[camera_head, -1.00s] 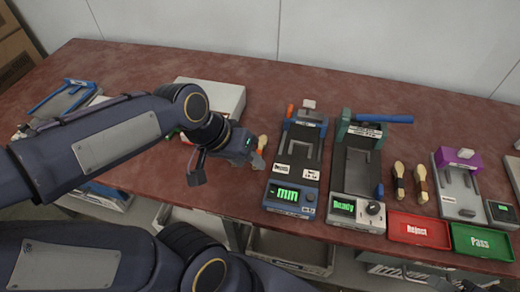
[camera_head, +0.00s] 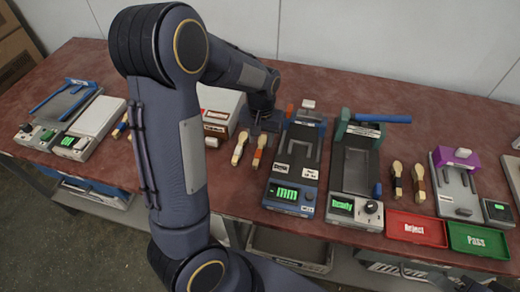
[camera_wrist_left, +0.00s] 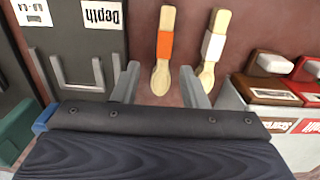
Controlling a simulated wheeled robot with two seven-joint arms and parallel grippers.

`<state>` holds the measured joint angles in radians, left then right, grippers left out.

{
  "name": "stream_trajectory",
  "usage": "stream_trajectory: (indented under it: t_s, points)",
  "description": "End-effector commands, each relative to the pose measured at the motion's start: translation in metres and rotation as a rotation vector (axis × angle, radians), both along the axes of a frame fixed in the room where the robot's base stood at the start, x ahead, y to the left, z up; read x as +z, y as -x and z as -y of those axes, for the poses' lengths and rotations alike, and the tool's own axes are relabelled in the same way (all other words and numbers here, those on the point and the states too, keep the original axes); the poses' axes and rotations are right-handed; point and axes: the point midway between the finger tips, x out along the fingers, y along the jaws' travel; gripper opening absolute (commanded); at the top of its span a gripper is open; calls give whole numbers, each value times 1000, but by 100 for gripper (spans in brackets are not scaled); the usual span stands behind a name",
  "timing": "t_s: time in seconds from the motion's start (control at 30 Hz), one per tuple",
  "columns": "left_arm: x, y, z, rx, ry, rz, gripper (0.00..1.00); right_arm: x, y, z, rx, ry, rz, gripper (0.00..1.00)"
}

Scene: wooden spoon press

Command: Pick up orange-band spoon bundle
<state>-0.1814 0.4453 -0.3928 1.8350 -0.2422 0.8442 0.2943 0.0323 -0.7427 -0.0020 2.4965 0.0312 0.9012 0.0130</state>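The orange-band spoon bundle (camera_head: 260,150) lies on the red-brown table, left of the blue depth gauge. In the left wrist view the orange-band bundle (camera_wrist_left: 164,46) is light wood with an orange wrap, its rounded end toward my gripper. My left gripper (camera_wrist_left: 160,86) is open and empty; the bundle's rounded end shows between its fingertips, with no visible contact. In the head view my left gripper (camera_head: 264,122) is just behind the bundle, partly hidden by my wrist. A white-band spoon bundle (camera_wrist_left: 213,46) lies beside it, outside the right-hand finger. My right gripper is not clearly visible.
The blue depth gauge (camera_head: 291,195) stands close on the right, with the green press (camera_head: 356,208) beyond it. A white box (camera_head: 215,103) stands left of the bundles. Red reject (camera_head: 417,229) and green pass (camera_head: 482,240) trays are at the right front.

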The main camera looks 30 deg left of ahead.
Motion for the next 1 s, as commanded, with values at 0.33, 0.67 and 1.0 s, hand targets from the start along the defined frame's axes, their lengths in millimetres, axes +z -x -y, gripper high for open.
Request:
stream_trajectory:
  t_s: [0.33,0.67,1.0]
  points:
    - [-43,-2,-6,0,1,-2,40,3,0,0,0,0,0,35]
    - [-44,-3,-5,-1,1,-1,27,3,0,0,0,0,0,35]
    - [-43,-3,-5,-1,1,0,0,3,0,0,0,0,0,35]
